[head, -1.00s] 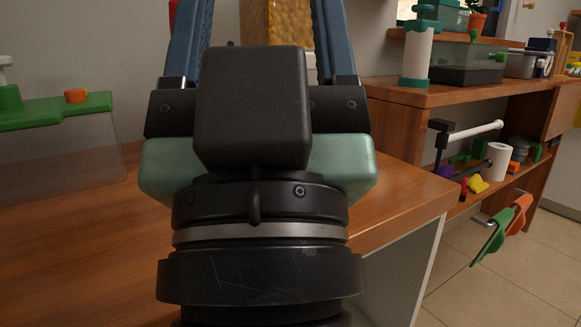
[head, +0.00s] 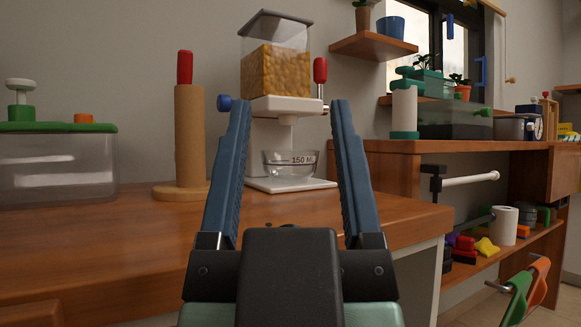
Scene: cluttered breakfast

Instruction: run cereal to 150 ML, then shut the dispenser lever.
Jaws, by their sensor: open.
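The cereal dispenser (head: 288,105) stands on the counter, with a clear hopper of golden cereal (head: 275,73) over a white body. My gripper (head: 289,102) is open and empty, in front of the dispenser. Its two blue fingers frame the spout and bowl in the picture, with the lever just beyond the right fingertip.
A tan cylinder on a round base with a red top (head: 190,125) stands left of the dispenser. A clear green-lidded container (head: 57,165) is at the far left. The wooden counter (head: 120,245) is bare in front. A second counter with shelves (head: 480,150) is at right.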

